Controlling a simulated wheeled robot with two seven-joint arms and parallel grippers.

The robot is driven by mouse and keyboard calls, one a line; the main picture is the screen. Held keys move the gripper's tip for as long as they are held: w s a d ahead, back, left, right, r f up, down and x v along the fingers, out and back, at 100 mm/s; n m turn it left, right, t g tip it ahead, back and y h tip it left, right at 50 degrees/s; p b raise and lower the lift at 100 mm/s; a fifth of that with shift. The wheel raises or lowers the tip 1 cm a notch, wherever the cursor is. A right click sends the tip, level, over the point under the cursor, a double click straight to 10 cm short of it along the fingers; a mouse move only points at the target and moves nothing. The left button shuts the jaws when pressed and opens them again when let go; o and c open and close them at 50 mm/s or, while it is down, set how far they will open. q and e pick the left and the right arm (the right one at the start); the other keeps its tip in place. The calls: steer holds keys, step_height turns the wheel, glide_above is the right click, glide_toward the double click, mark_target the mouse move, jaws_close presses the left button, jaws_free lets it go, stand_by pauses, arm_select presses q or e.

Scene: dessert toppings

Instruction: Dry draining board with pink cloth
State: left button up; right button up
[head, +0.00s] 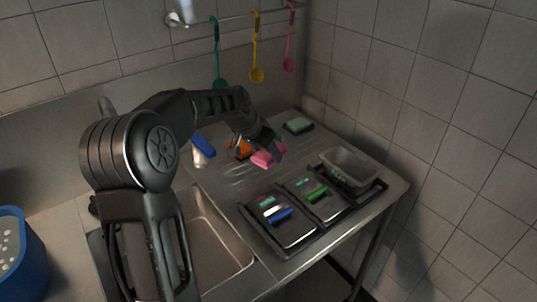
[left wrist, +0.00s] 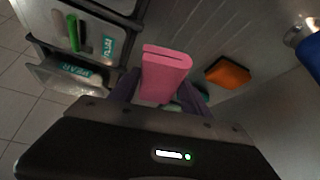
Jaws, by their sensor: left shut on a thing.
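The pink cloth (head: 266,158) is a folded pad, and it also shows in the left wrist view (left wrist: 164,72). My left gripper (head: 262,142) is shut on the cloth and holds it over the draining board; I cannot tell whether the cloth touches the metal. The draining board (head: 222,178) is the grooved metal surface beside the sink, and its grooves also show in the left wrist view (left wrist: 225,35). Part of the board is hidden by my left arm. My right gripper is not in view.
An orange sponge (head: 239,149) and a blue-topped white bottle (head: 202,147) stand behind and left of the cloth. A green sponge (head: 298,125) lies at the back. Black trays (head: 296,242) and a clear tub (head: 349,166) fill the right front. The sink (head: 222,240) is at left.

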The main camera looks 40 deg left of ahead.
arm_select(q)
steer(key=shift+s+a+f+n+g+y, duration=0.1)
steer(key=shift+s+a+n+y, duration=0.2)
steer(key=shift+a+n+y, duration=0.45)
steer(key=shift+s+a+n+g+y, duration=0.1)
steer(key=shift+s+a+n+y, duration=0.2)
steer(key=shift+a+n, duration=0.8)
steer(key=shift+s+a+f+n+g+y, duration=0.1)
steer(key=shift+s+a+n+y, duration=0.15)
steer(key=shift+a+n+y, duration=0.7)
steer(key=shift+d+n+h, duration=0.3)
steer(key=shift+d+h, duration=0.05)
steer(key=shift+h, duration=0.05)
